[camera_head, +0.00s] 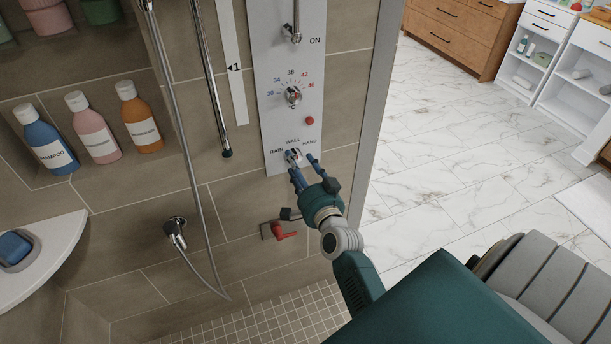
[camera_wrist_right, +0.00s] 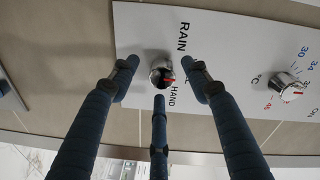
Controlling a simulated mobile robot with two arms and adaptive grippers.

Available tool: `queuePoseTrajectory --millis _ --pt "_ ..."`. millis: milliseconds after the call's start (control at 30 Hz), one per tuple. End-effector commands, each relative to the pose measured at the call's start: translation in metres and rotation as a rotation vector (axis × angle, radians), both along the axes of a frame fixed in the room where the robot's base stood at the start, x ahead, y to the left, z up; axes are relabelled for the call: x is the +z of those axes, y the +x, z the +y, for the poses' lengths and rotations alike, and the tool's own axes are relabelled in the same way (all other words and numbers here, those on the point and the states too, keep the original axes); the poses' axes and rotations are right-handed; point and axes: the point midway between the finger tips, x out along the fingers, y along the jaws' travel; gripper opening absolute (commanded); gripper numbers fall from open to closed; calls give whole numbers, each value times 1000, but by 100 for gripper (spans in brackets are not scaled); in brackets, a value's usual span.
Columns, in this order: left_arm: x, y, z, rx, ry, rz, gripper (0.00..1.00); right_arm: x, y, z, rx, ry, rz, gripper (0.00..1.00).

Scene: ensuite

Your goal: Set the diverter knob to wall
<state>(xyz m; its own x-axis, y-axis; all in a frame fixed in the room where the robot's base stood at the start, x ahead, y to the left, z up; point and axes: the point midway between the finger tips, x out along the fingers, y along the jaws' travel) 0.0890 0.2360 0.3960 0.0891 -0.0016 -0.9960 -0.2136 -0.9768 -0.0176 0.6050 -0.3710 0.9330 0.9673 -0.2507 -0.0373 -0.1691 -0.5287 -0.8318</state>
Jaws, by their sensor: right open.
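The diverter knob (camera_head: 293,156) is a small chrome knob low on the white shower panel (camera_head: 285,125), under the labels RAIN, WALL and HAND. In the right wrist view the knob (camera_wrist_right: 160,72) shows a red mark at its lower right, which appears to point toward HAND. The WALL label is mostly hidden there by a finger. My right gripper (camera_head: 304,168) is open in front of the knob. Its three blue fingers (camera_wrist_right: 160,82) spread around the knob without visibly closing on it. My left gripper is not in view.
A temperature knob (camera_head: 292,96) and a red button (camera_head: 310,120) sit higher on the panel. A red-handled fitting (camera_head: 284,231) is on the wall below. A hose (camera_head: 188,170) hangs left. Shampoo bottles (camera_head: 98,128) stand in a niche. Open marble floor (camera_head: 440,150) lies right.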

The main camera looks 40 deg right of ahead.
Motion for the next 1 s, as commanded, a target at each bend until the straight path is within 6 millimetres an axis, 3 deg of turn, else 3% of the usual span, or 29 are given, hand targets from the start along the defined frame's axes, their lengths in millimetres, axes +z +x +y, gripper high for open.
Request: queuePoseTrajectory --millis 300,500,1000 --pt "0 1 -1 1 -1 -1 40 0 -66 18 2 2 6 47" --pt "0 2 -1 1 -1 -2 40 1 -94 26 2 1 5 47" --pt "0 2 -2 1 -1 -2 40 2 -103 29 3 2 4 47"
